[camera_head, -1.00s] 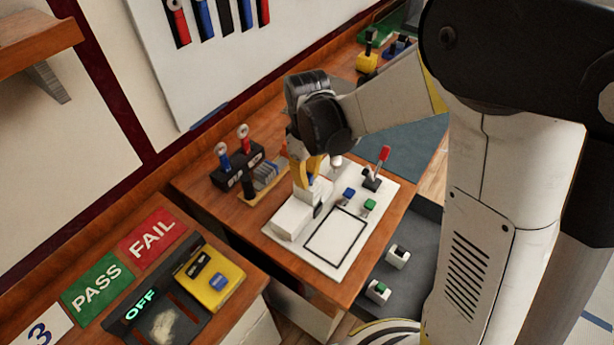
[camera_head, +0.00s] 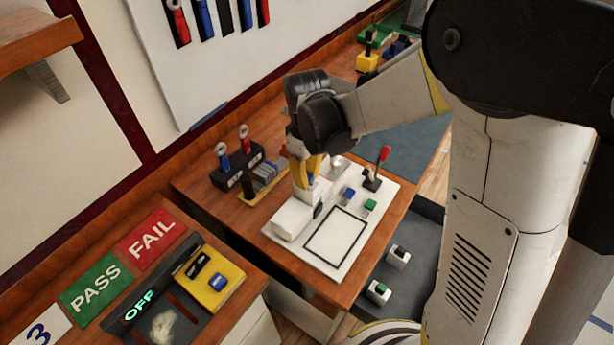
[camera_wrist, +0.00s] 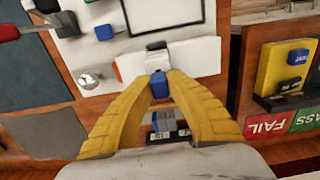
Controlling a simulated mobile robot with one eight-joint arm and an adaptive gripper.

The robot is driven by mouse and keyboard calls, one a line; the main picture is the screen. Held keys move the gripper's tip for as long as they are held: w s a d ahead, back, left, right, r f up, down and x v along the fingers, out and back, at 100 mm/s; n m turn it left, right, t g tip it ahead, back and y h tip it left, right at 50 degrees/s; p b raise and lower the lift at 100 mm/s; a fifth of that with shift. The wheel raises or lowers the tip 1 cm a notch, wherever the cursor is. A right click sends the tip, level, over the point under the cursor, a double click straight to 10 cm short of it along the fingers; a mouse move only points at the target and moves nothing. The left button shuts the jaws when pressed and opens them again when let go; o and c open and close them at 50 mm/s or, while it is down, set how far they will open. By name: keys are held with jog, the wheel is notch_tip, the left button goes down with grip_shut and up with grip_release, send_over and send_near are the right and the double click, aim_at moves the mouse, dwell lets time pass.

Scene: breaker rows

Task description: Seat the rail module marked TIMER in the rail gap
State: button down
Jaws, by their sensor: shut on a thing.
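My gripper (camera_head: 307,172) points down over the white board (camera_head: 365,243), at the back end of a long white block (camera_head: 292,219). Its yellow fingers (camera_wrist: 160,82) are shut on a small module with a blue top part (camera_wrist: 159,88); the module's pale body (camera_head: 311,191) shows below the fingers in the head view. No TIMER marking is readable. The held module is at or just over the end of the block. Fingers and module hide the rail gap, so I cannot tell whether the module is in it.
A red-handled lever (camera_head: 384,154), a blue button (camera_head: 348,194), a green button (camera_head: 370,206) and a round metal knob (camera_head: 339,163) stand on the board. Two loose modules (camera_head: 398,257) lie in the grey tray on the right.

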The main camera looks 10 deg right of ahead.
jog(key=shift+f+b, duration=1.75)
jog(key=shift+f, duration=0.35)
jog(key=c, duration=1.4)
grip_release()
jog(key=shift+r, duration=0.1)
notch_tip(320, 180, up, 12)
